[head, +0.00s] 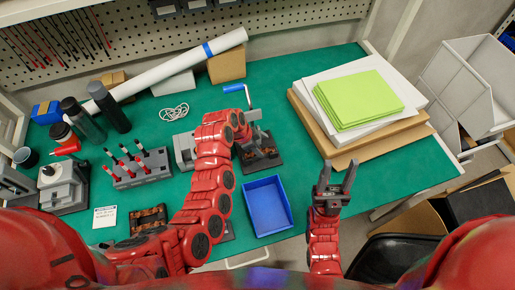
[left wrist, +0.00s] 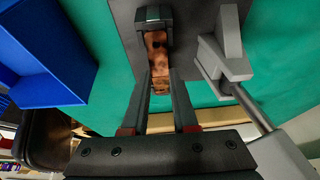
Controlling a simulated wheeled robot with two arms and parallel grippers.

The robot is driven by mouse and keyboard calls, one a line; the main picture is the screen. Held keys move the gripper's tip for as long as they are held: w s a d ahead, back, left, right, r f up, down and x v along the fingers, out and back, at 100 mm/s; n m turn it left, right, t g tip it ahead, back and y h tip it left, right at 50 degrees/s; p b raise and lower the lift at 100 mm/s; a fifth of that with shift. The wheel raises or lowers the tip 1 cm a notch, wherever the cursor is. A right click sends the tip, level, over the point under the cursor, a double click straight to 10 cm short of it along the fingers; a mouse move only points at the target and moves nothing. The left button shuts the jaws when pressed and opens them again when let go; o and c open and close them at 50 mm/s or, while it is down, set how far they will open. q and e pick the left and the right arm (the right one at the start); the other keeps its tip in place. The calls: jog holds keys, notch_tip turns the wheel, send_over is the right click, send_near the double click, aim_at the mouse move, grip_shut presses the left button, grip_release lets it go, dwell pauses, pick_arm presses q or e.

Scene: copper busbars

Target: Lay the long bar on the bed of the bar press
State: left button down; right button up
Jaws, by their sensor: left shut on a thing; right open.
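My left gripper (left wrist: 160,84) is shut on the long copper bar (left wrist: 158,50), which shows between and beyond the fingertips in the left wrist view. The bar runs along the dark plate of the bar press (left wrist: 118,22), its far end at a black block (left wrist: 153,18). I cannot tell whether the bar touches the bed. In the head view the bar press (head: 264,163) stands mid-table, partly hidden by my left arm and gripper (head: 250,140). My right gripper (head: 337,176) is open and empty near the table's front edge, right of the blue tray.
A blue tray (head: 268,206) lies just in front of the press. Stacked boards with green sheets (head: 360,98) are at the right. A rack of pens (head: 138,172), copper pieces in a dark holder (head: 148,218) and black bottles (head: 115,115) are at the left.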

pick_arm(q)
jog(key=c, duration=0.6)
grip_release()
jog(key=shift+r+p, duration=0.35)
jog(key=shift+r, duration=1.15)
jog(key=shift+r, duration=0.1)
notch_tip(320, 180, up, 10)
jog(key=p, duration=0.3)
